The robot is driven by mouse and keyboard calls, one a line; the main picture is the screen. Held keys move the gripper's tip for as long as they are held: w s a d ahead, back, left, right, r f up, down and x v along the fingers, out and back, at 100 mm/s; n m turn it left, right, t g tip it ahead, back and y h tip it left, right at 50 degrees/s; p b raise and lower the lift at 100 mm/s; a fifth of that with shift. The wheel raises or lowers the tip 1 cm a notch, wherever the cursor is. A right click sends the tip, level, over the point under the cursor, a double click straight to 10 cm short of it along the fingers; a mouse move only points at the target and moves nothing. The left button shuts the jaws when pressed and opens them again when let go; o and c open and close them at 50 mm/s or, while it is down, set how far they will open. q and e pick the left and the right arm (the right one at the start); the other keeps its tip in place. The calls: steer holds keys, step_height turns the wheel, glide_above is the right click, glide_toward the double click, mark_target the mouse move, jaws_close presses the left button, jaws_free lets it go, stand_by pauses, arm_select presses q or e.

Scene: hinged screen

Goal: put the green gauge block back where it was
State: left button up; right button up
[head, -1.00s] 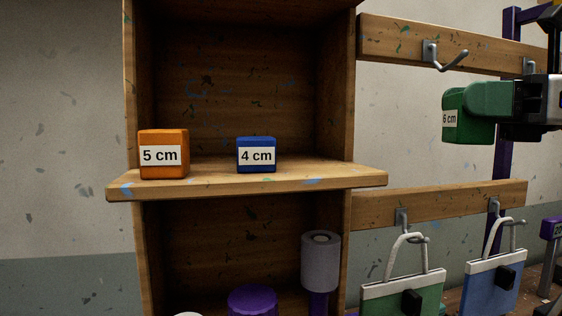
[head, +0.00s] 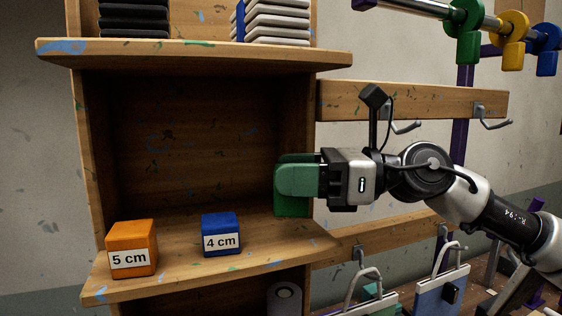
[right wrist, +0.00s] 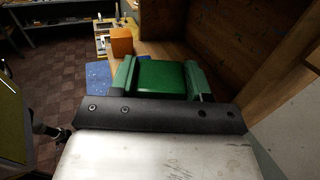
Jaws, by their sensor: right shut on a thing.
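The green gauge block (head: 291,207) is between the green fingers of my right gripper (head: 297,181), at the right end of the middle shelf (head: 200,272). Its label does not show now. Its underside is close to the shelf board; I cannot tell whether it touches. In the right wrist view the green block (right wrist: 160,76) fills the gap between both fingers. The blue block marked 4 cm (head: 221,240) stands on the shelf to its left, apart from it. The orange block marked 5 cm (head: 131,260) stands further left. My left gripper is out of view.
An upper shelf (head: 190,55) with dark and white stacked items is above. The cabinet's right side wall is close to my right gripper. Hook rails (head: 410,103) and hanging bags (head: 440,292) are to the right. The shelf's middle front is clear.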

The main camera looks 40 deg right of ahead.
mark_target(280, 203)
steer(key=shift+w+a+r+p, duration=0.2)
steer(key=shift+w+a+p, duration=0.1)
steer(key=shift+a+p, duration=0.1)
steer(key=shift+w+a+f+p, duration=0.2)
steer(key=shift+w+a+p, duration=0.05)
steer(key=shift+a+p, duration=0.05)
step_height(280, 203, down, 4)
steer(key=b, duration=0.2)
steer(key=shift+s+r+b, duration=0.1)
steer(key=shift+r+b, duration=0.05)
steer(key=shift+b, duration=0.25)
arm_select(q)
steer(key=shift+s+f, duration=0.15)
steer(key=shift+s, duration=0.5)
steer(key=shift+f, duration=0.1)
arm_select(e)
steer(key=shift+f, duration=0.2)
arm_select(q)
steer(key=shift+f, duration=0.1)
arm_select(e)
steer(key=o, duration=1)
